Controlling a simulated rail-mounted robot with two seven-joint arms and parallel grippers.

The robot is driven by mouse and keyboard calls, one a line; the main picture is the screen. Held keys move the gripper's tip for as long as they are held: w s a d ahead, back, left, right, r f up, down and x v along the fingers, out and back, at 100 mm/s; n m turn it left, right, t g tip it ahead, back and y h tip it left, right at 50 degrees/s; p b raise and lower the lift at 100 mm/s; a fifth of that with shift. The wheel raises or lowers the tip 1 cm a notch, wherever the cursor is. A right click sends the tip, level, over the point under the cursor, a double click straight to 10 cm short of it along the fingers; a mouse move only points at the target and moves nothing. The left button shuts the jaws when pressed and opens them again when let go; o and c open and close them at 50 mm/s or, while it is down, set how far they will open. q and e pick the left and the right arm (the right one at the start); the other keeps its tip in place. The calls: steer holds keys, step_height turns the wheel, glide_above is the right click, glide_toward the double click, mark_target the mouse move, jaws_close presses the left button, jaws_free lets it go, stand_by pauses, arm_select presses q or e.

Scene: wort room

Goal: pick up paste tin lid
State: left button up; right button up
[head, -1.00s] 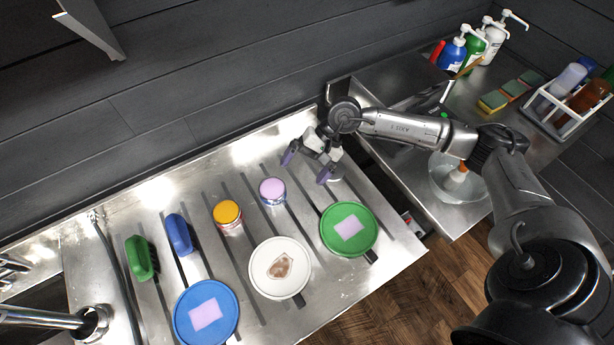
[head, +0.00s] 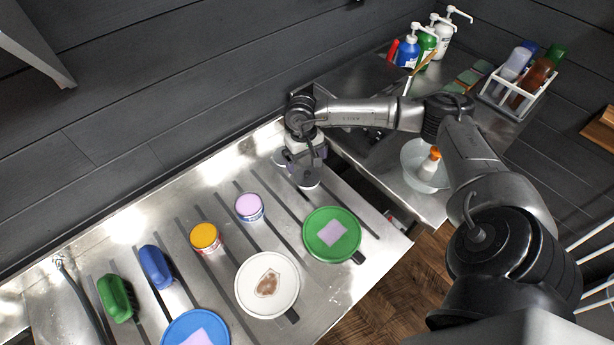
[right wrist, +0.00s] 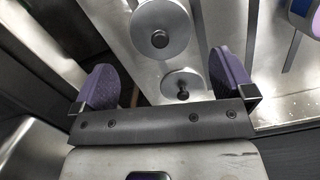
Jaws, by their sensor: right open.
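Two round grey metal lids with black knobs show in the right wrist view, a larger one (right wrist: 160,28) at the top and a smaller one (right wrist: 187,86) below it. I cannot tell which is the paste tin lid. My right gripper (head: 298,170) is open and empty at the back right of the ribbed steel counter. Its purple fingers (right wrist: 165,75) stand wide apart in the right wrist view, with the smaller lid between them in the picture. In the head view the gripper mostly hides the lids; a pale rim (head: 309,186) shows under it. My left gripper is out of view.
A pink-topped tin (head: 249,206) and a yellow-topped tin (head: 205,237) stand left of the gripper. Green (head: 346,218), white (head: 245,296) and blue (head: 172,333) round plates lie in front.

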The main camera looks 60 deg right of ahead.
mark_target(307, 172)
steer(key=shift+s+a+f+p, duration=0.1)
steer(key=shift+s+f+p, duration=0.05)
steer(key=shift+f, duration=1.4)
steer(key=shift+s+a+f+p, duration=0.1)
steer(key=shift+s+f+p, duration=0.05)
steer(key=shift+f, duration=1.35)
steer(key=shift+c, duration=0.4)
steer(key=c, duration=0.7)
steer(key=shift+o, duration=0.2)
steer(key=shift+r, duration=0.15)
